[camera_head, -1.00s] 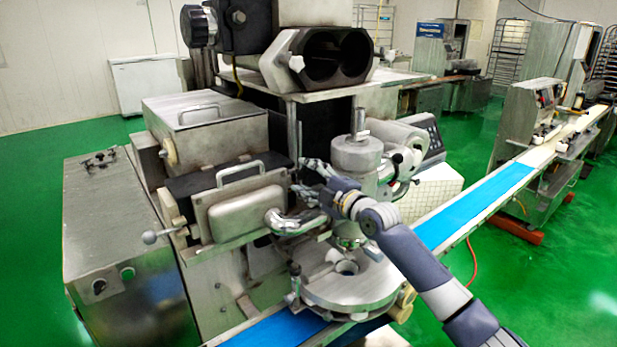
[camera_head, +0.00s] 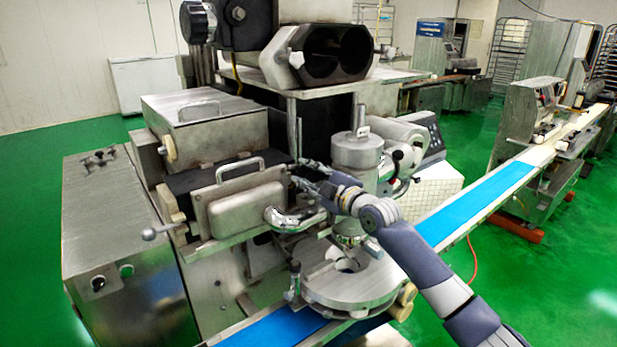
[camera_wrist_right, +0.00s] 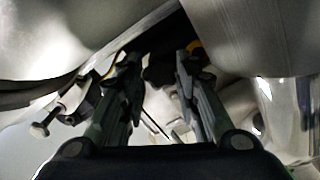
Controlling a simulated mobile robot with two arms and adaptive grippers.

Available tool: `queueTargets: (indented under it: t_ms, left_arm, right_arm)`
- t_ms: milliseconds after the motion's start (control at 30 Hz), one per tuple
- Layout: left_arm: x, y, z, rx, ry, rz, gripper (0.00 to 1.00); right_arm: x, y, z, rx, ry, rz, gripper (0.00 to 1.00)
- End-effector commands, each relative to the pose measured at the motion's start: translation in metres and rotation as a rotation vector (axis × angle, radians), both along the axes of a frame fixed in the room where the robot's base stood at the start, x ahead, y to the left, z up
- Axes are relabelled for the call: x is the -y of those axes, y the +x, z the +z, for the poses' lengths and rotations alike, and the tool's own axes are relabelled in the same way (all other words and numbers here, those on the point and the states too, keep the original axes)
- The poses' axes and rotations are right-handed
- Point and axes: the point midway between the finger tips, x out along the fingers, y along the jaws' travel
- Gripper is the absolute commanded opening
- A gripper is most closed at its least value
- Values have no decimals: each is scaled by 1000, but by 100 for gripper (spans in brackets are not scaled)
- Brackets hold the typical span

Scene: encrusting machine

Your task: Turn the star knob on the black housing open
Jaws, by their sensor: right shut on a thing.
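The black housing (camera_head: 215,172) sits at the middle of the machine, behind a steel cover with a handle (camera_head: 240,167). My right gripper (camera_head: 296,170) is at the right end of this housing, beside the upright steel cylinder. In the right wrist view its two fingers (camera_wrist_right: 160,68) are closed in on a dark part (camera_wrist_right: 158,72) between the tips, which I take for the star knob. The knob's star shape is hidden by the fingers and shadow. My left gripper is not in view.
The steel cylinder (camera_head: 357,152) stands close right of my gripper. A bent chrome pipe (camera_head: 290,218) runs below it. A round steel plate (camera_head: 350,285) lies lower, over a blue belt (camera_head: 275,330). A black double-bore block (camera_head: 335,55) is above.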

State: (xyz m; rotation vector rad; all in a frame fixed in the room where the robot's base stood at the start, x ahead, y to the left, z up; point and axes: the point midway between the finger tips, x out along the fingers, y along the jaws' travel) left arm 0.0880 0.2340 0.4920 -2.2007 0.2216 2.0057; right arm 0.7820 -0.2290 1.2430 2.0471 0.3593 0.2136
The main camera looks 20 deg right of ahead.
Motion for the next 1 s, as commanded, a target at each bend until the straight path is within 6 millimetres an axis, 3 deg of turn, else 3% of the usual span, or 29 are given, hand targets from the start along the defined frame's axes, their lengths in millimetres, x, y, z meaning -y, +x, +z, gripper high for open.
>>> queueTargets:
  t_ms: [400,1000]
  left_arm:
    - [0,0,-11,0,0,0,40]
    - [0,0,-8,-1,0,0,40]
  right_arm:
    - [0,0,-1,-133,364,1,6]
    - [-1,0,0,-329,900,1,6]
